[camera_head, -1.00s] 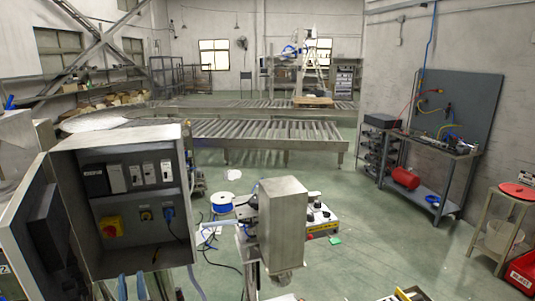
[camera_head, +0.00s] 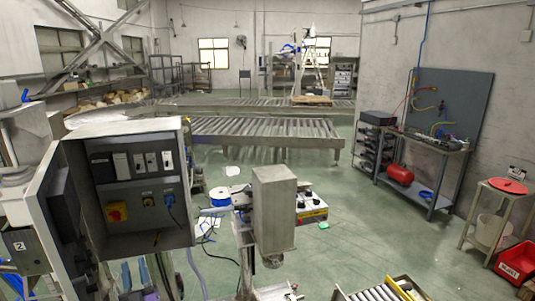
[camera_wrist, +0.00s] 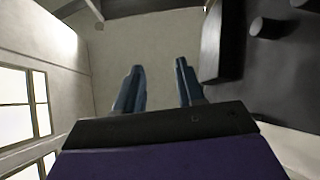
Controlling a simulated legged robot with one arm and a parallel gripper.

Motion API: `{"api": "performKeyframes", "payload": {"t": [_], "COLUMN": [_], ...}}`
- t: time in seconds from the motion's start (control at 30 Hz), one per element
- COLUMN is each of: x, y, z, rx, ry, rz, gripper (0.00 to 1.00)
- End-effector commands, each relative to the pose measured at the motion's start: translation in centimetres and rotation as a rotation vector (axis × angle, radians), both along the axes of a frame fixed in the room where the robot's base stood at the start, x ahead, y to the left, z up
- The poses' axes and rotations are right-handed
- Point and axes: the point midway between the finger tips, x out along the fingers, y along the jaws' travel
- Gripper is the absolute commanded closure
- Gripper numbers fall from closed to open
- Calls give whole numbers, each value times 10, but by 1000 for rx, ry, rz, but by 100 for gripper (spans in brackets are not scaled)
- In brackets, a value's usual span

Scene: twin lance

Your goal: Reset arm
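My gripper (camera_wrist: 158,85) shows in the wrist view, with its two dark blue fingers apart. The space between them is empty, and a pale wall or ceiling lies behind. In the head view an open grey control cabinet (camera_head: 130,238) stands close at the left, with switches, a red-and-yellow knob (camera_head: 117,211) and a blue plug (camera_head: 169,199). Its door (camera_head: 45,215) hangs open to the left.
A metal box on a post (camera_head: 275,212) stands at centre. Roller conveyors (camera_head: 265,128) cross behind. A workbench (camera_head: 423,145), stool (camera_head: 500,187) and red bin (camera_head: 519,262) are at right. The green floor (camera_head: 370,220) is clear at centre right. A dark block (camera_wrist: 222,45) sits beside my right finger.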

Motion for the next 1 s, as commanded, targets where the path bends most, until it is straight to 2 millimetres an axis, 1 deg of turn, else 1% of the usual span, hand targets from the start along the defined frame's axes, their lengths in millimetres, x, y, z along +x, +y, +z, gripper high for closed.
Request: {"api": "performKeyframes", "payload": {"t": [0.17, 0.27, 0.37, 0.4, 0.47, 0.5, 0.57, 0.6, 0.67, 0.73, 0.77, 0.8, 0.87, 0.9, 0.97, 1.0], "x": [30, 53, 80, 93, 110, 120, 135, 144, 154, 163, 166, 168, 170, 169, 164, 160], "y": [-7, -20, -39, -49, -66, -77, -95, -108, -130, -157, -169, -187, -217, -236, -264, -283], "z": [6, 11, 18, 22, 23, 25, 26, 27, 27, 30, 31, 31, 33, 32, 34, 34], "rx": [-98, -165, -252, -288, -345, -380, -427, -458, -500, -536, -549, -564, -582, -592, -600, -602], "ry": [42, 81, 140, 169, 223, 261, 320, 363, 430, 510, 545, 593, 671, 727, 804, 858], "rz": [0, -9, -28, -41, -62, -77, -103, -121, -150, -186, -201, -221, -255, -275, -304, -322], "gripper": [62, 62, 62, 62, 62, 62, 62, 62, 62, 62, 62, 62, 62, 62, 62, 62]}}
